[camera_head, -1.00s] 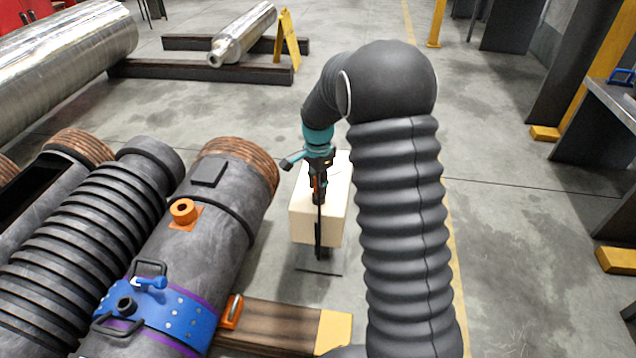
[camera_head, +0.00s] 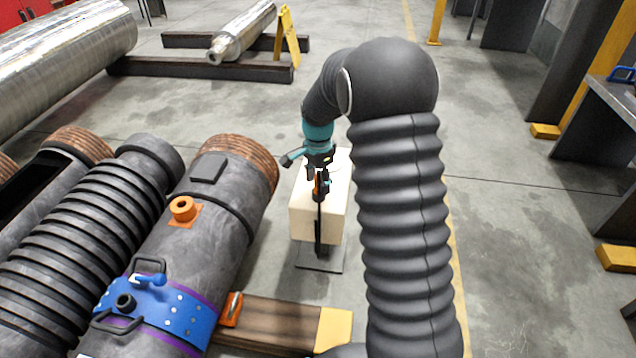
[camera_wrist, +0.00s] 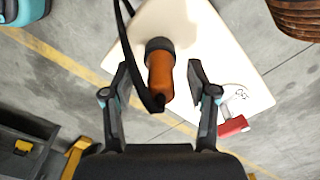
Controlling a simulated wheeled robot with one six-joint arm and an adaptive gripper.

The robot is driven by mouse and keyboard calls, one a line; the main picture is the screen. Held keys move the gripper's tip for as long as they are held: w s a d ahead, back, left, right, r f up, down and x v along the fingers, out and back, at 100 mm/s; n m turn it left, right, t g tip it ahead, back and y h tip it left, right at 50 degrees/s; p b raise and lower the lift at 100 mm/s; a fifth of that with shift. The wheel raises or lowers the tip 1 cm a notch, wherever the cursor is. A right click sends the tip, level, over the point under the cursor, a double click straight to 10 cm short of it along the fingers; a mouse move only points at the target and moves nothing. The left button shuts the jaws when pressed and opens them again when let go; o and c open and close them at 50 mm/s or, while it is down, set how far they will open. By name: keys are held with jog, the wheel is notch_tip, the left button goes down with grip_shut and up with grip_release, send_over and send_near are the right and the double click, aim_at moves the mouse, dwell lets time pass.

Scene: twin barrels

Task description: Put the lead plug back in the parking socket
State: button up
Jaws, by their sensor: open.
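The lead plug (camera_wrist: 161,74) is orange with a dark round collar at its far end. It sits between my two fingers in the wrist view, with a gap on each side. A black cable (camera_wrist: 127,45) runs to its near end. My gripper (camera_wrist: 160,88) is open around the plug; in the head view my gripper (camera_head: 319,178) is in front of the cream box (camera_head: 306,226), with the plug partly hidden. An orange ring fitting (camera_head: 183,209) sits on the nearest barrel, apart from my gripper. I cannot tell which fitting is the parking socket, or whether the plug is seated.
The barrel (camera_head: 222,235) with a blue clamp band (camera_head: 182,312) lies left of the gripper. A wooden beam (camera_head: 275,322) with a yellow end is below. Floor is open to the right.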

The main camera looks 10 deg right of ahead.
notch_tip(320, 180, up, 11)
jog(key=shift+r, duration=0.1)
dwell(0.3)
jog(key=shift+w+n, duration=0.1)
jog(key=shift+n, duration=0.7)
jog(key=s+r+n+t, duration=0.2)
jog(key=s+r+n, duration=0.1)
jog(key=s, duration=0.8)
jog(key=s+r+n+t, duration=0.1)
jog(key=s+r+n, duration=0.2)
jog(key=s, duration=0.8)
jog(key=s+r+n+t+p, duration=0.1)
jog(key=s+n, duration=0.4)
jog(key=s, duration=0.6)
notch_tip(320, 180, up, 3)
jog(key=shift+s+f+n+t, duration=0.1)
jog(key=shift+s+n+t, duration=0.25)
jog(key=shift+t, duration=0.45)
jog(key=shift+d, duration=0.1)
